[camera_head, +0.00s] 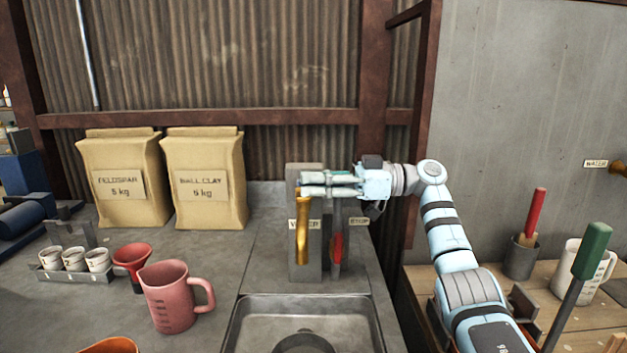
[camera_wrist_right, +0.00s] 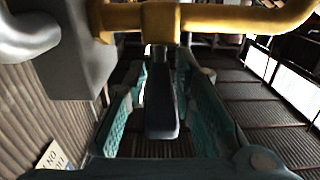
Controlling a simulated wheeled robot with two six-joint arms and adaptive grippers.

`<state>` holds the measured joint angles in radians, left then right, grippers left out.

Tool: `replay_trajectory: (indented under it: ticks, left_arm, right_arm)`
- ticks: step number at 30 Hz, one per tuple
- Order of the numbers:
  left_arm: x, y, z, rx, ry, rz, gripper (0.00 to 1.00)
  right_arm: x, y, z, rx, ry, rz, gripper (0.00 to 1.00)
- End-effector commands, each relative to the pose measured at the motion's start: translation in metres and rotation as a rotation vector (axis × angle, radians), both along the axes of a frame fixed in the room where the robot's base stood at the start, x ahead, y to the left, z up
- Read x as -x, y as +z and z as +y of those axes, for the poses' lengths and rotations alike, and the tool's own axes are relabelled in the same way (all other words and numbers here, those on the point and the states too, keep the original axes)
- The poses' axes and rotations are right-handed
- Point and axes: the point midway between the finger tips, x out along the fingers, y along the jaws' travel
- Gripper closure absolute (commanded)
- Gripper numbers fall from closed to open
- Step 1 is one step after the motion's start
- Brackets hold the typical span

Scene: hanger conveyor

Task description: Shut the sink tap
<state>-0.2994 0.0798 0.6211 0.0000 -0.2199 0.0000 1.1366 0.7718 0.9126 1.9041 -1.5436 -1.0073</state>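The brass tap (camera_head: 302,235) stands on a grey upright panel above the metal sink (camera_head: 235,335), beside a "WATER" label. In the right wrist view its yellow pipe (camera_wrist_right: 230,18) crosses the top. My right gripper (camera_head: 304,185) reaches in from the right at the top of the tap. In the wrist view a dark tap lever (camera_wrist_right: 161,105) lies between its teal fingers, which stand apart with gaps beside the lever. I cannot tell whether either finger touches it. In the head view the lever is mostly hidden by the gripper. My left gripper is out of view.
A red handle (camera_head: 337,247) by a "STOP" label hangs just right of the tap. A pink jug (camera_head: 170,298), red funnel (camera_head: 132,262) and two paper sacks (camera_head: 205,205) stand left of the sink. A wooden bench (camera_head: 430,283) is at right.

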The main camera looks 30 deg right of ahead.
Motion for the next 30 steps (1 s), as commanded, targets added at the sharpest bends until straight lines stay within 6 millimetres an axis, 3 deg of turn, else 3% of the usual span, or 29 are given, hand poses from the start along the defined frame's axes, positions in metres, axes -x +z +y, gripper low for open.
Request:
replay_trajectory:
  ticks: [11, 14, 23, 30]
  left_arm:
    - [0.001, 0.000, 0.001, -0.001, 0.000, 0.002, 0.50]
    - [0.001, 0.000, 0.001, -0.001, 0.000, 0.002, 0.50]
    - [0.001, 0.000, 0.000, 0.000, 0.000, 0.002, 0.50]
    - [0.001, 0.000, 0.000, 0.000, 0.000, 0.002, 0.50]
  right_arm:
    - [0.001, 0.001, -0.003, -0.001, -0.001, -0.002, 0.65]
    - [0.008, 0.001, -0.016, -0.001, -0.003, 0.000, 0.65]
    - [0.053, 0.003, -0.086, -0.008, -0.004, -0.003, 0.65]
    - [0.064, 0.001, -0.102, -0.003, 0.000, -0.002, 0.65]
